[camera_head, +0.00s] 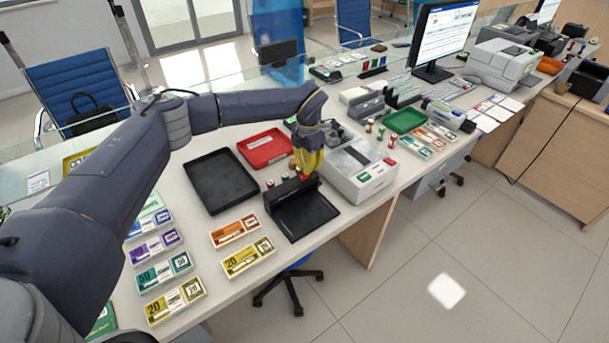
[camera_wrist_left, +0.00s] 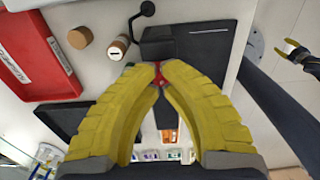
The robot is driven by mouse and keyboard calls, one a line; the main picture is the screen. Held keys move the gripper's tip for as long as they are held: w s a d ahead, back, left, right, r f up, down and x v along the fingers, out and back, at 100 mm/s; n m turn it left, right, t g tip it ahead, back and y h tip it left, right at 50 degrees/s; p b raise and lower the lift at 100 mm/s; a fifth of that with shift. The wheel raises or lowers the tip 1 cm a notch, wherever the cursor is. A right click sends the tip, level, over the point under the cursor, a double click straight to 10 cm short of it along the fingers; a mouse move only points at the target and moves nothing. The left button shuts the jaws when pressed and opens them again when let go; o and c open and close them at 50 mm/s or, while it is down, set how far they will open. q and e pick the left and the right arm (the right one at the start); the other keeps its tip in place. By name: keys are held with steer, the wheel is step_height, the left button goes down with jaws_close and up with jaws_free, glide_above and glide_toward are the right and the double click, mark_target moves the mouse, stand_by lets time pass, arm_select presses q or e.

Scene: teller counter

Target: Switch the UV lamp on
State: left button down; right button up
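The UV lamp (camera_head: 302,212) is a black device with a raised housing and a flat plate, standing on the counter. My left gripper (camera_head: 304,172) is right over its housing, pointing down. In the left wrist view its yellow fingers (camera_wrist_left: 159,72) come together at the tips, right at a small red part (camera_wrist_left: 158,68) of the lamp, probably its switch. The fingertips partly cover this red part, so I cannot tell its position or whether they touch it. A yellow-tipped piece at the right edge of that view looks like my right gripper (camera_wrist_left: 292,50); its opening is unclear.
A black tray (camera_head: 220,182) and a red tray (camera_head: 266,148) lie left of and behind the lamp. A white machine (camera_head: 352,172) stands close on its right. Small stamps stand beside the housing. Banknote bundles (camera_head: 248,257) lie at front left.

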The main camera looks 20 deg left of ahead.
arm_select(q)
steer(key=shift+f, duration=1.3)
stand_by(0.8)
steer(key=shift+r, duration=3.5)
